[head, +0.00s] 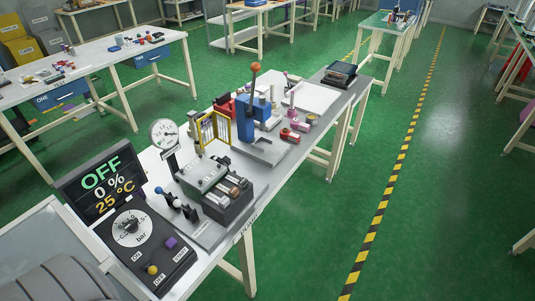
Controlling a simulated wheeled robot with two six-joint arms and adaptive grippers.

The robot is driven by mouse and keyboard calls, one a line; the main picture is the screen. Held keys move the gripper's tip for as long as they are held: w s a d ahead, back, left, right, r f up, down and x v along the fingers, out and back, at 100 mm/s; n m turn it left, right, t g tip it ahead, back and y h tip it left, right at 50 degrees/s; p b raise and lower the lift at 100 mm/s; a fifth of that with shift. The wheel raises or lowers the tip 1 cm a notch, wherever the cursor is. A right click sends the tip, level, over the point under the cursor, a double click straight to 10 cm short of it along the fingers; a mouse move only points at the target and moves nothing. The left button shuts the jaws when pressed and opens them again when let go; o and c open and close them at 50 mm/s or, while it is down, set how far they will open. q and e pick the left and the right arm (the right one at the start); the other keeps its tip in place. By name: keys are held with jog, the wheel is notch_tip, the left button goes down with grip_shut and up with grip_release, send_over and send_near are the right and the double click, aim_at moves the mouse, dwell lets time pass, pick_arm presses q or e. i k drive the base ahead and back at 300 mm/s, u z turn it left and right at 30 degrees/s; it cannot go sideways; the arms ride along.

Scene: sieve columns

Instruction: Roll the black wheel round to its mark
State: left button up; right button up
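On the near end of the long workbench (275,188) is a dark control panel with a white round dial (120,236) lettered "bar". A small black knob or wheel (131,226) sits at the middle of this dial. The mark it points to is too small to read. A yellow button (152,269) and a purple button (171,242) lie below the dial. A screen (101,183) behind it reads OFF, 0 % and 25 °C. Neither of my grippers is in view.
Right of the panel are small levers (175,202), a grey machine block (215,187), a round gauge (164,134), a yellow-framed guard (214,131) and a blue press (254,107). Green floor (315,240) is open to the right, with a striped line (390,180).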

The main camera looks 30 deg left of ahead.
aim_at(226, 162)
jog(key=z, duration=0.25)
jog(key=i, duration=3.55)
jog(key=u, duration=3.8)
jog(key=i, duration=0.5)
jog(key=u, duration=0.05)
